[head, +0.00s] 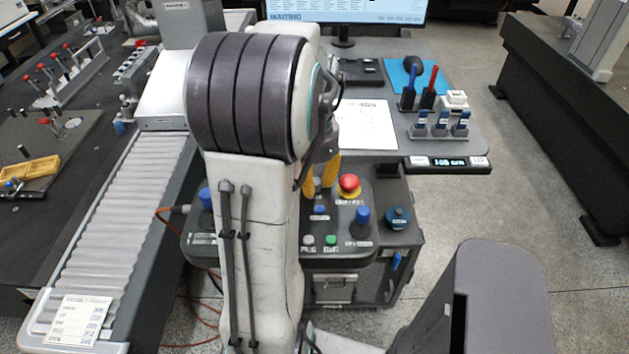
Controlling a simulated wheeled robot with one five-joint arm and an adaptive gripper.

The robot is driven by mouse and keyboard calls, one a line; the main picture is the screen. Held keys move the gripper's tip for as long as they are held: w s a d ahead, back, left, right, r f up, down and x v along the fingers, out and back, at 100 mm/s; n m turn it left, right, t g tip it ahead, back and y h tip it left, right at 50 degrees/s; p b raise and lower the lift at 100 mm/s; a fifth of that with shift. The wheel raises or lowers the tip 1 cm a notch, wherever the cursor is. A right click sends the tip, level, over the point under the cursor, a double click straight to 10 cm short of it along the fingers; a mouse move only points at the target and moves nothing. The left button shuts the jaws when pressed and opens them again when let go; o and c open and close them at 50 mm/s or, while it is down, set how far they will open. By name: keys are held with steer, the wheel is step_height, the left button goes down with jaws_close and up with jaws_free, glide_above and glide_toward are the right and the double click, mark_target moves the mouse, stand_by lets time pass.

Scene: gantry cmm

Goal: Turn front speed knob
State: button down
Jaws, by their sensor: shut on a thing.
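The control panel (378,246) is a dark console with a red mushroom button (349,186) on a yellow base, a blue knob (362,216) at the right, a small blue button (320,209) and white and green buttons at the front. My gripper (321,182) shows as two orange fingers just left of the red button, low over the panel's back part. It is shut on a knob that the fingers and my arm hide. I cannot read the labels to tell which knob is the front speed knob. My arm covers the panel's middle left.
A blue-topped joystick (206,199) stands at the panel's left end. A roller conveyor (125,220) runs along the left. A desk with a paper sheet (366,125), pens and a monitor (350,10) is behind. Open floor (500,215) lies to the right.

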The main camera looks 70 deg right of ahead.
mark_target(315, 180)
steer(key=n, duration=0.5)
steer(key=shift+a+f+n, duration=0.1)
steer(key=shift+n, duration=0.2)
stand_by(0.4)
steer(key=c, duration=1.3)
jaws_free()
steer(key=shift+o, duration=0.2)
step_height(315, 180, up, 12)
steer(key=shift+n, duration=0.3)
